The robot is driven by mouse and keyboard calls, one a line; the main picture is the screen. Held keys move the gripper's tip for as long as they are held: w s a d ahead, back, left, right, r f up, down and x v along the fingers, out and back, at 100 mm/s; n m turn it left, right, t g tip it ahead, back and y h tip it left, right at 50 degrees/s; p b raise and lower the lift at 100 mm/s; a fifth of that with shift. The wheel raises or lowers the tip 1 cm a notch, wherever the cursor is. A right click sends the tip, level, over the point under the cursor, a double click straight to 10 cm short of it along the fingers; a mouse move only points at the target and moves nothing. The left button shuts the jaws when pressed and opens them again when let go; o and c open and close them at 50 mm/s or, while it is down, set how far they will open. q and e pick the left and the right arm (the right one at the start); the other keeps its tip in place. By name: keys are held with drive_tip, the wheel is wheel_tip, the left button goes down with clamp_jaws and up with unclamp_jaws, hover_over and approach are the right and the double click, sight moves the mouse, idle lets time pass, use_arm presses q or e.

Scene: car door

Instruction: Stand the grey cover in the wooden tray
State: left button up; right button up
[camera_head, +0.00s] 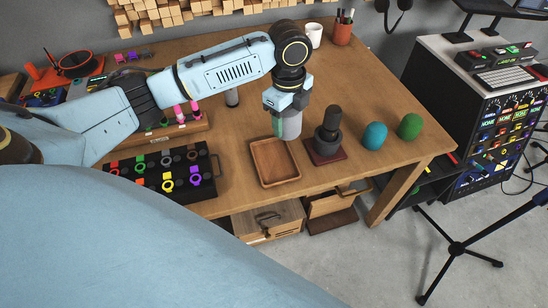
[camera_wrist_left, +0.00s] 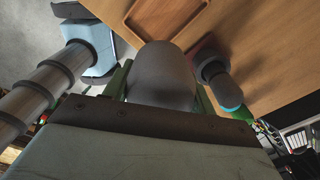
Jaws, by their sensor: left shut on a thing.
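The grey cover (camera_head: 293,126) is a smooth, rounded cylinder held upright between the fingers of my left gripper (camera_head: 284,120). The wooden tray (camera_head: 261,165) is a shallow, empty square tray on the table. In the head view the cover hangs just behind the tray's back edge; I cannot tell its height above the table. In the left wrist view the cover (camera_wrist_left: 162,72) fills the middle between the green fingers, and part of the tray (camera_wrist_left: 137,32) shows beyond it. My right gripper is not in view.
A dark knobbed object (camera_head: 329,135) on a red base stands close to the right of the tray. A teal egg shape (camera_head: 375,136) and a green one (camera_head: 410,126) stand farther right. A black case of coloured rings (camera_head: 160,172) lies left. The table's front edge is just before the tray.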

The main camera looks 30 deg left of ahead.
sight(274, 162)
use_arm(q)
drive_tip(key=a+f+m+b, duration=0.1)
drive_tip(key=f+m, duration=0.3)
drive_tip(key=f, duration=0.1)
drive_tip(key=a+f+m, duration=0.2)
drive_tip(key=f+m, duration=0.3)
drive_tip(key=f, duration=0.1)
drive_tip(key=a+f+m+b, duration=0.1)
drive_tip(key=f+m, duration=0.3)
drive_tip(key=f, duration=0.1)
drive_tip(key=shift+w+a+f+m+b, duration=0.25)
drive_tip(key=shift+w+f+m+b, duration=0.05)
drive_tip(key=shift+w+f+m, duration=0.1)
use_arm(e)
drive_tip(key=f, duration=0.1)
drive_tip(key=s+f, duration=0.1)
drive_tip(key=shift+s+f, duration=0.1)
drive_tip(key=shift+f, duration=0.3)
use_arm(q)
drive_tip(key=shift+f, duration=0.1)
drive_tip(key=o, duration=0.6)
drive_tip(key=shift+f, duration=0.1)
drive_tip(key=o, duration=0.4)
drive_tip(key=shift+o, duration=0.2)
wheel_tip(274, 162, up, 12)
drive_tip(key=p, duration=0.2)
drive_tip(key=shift+r, duration=0.25)
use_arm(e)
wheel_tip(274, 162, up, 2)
